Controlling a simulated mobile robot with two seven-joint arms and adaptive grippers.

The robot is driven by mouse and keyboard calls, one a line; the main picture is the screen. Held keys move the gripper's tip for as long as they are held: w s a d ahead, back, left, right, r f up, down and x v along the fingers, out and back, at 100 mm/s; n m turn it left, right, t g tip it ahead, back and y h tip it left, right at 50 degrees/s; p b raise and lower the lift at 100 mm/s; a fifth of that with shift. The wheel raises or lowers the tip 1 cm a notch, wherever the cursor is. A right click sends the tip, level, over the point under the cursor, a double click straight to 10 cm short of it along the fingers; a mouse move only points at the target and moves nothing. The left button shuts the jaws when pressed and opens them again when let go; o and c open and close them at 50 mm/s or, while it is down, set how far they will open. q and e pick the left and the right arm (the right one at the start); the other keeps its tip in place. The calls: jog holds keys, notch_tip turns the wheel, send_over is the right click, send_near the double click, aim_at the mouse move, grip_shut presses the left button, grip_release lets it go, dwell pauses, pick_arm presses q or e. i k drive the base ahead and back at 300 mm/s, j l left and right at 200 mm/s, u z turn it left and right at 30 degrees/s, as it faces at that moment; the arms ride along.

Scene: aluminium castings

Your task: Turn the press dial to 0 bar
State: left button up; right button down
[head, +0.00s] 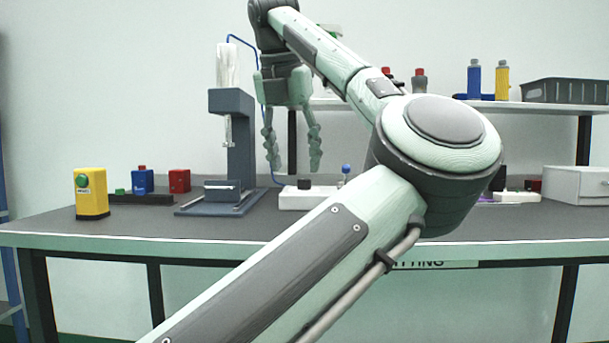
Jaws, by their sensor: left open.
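A blue-grey press (238,150) with a clear cylinder on top stands on the bench, left of centre. A blue hose runs from its top down toward a low white box (300,198). On this box are a small black knob (304,184), which may be the dial, and a blue-balled lever (346,169). No scale or pressure reading can be made out. My left gripper (293,165) is open and empty, fingers pointing down, above the black knob in the picture and apart from it. My right gripper is not in view.
A yellow box with a green button (91,193) stands at the left, near blue (143,180) and red (179,180) blocks. A shelf at the back right holds bottles and a grey crate (566,91). My arm hides the bench's middle right.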

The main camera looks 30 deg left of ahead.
aim_at(303, 184)
jog(key=i+j, duration=0.7)
